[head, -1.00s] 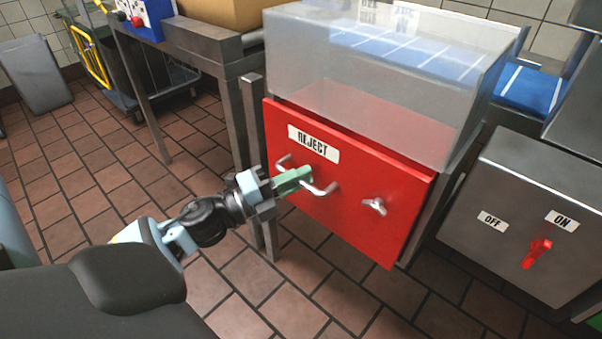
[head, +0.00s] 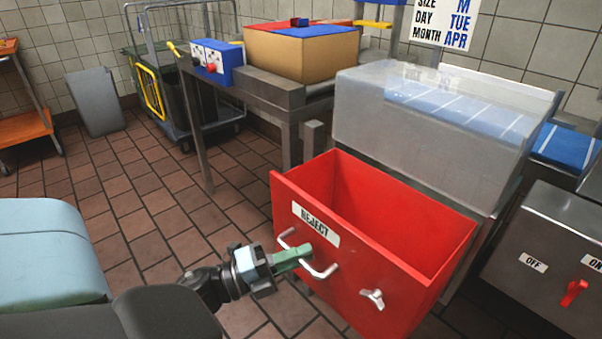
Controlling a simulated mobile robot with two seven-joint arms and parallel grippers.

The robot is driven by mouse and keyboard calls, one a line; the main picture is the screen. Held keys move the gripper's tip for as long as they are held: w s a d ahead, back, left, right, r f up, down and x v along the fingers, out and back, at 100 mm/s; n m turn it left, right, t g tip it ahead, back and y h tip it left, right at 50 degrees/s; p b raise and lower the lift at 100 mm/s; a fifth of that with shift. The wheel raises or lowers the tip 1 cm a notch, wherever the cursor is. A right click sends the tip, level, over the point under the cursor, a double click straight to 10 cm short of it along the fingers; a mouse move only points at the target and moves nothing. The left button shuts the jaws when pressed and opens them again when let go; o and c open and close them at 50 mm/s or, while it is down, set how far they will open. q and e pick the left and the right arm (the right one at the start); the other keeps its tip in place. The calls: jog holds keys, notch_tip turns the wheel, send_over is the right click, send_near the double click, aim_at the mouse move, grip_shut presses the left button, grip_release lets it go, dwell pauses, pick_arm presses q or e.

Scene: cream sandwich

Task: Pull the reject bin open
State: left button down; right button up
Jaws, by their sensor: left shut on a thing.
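The red reject bin (head: 415,268) is pulled out from under the clear-covered conveyor, and its empty-looking interior shows from above. Its front carries a white REJECT label (head: 316,224), a metal bar handle (head: 326,271) and a wing-shaped knob (head: 372,298) to the right. My left gripper (head: 296,257) comes in from the left and is shut on the handle, just below the label. The green fingers hide the middle of the handle. My right gripper is not in view.
The clear cover (head: 400,120) stands over a blue belt behind the bin. A grey switch box (head: 545,262) with a red lever is at right. A table with a cardboard box (head: 300,55) stands behind. Tiled floor is free at left.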

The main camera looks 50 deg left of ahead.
pick_arm(q)
jog(key=c, duration=1.7)
grip_release()
jog(key=shift+s+a, duration=0.15)
jog(key=shift+s, duration=0.05)
jog(key=v, duration=0.7)
jog(key=shift+s, duration=0.15)
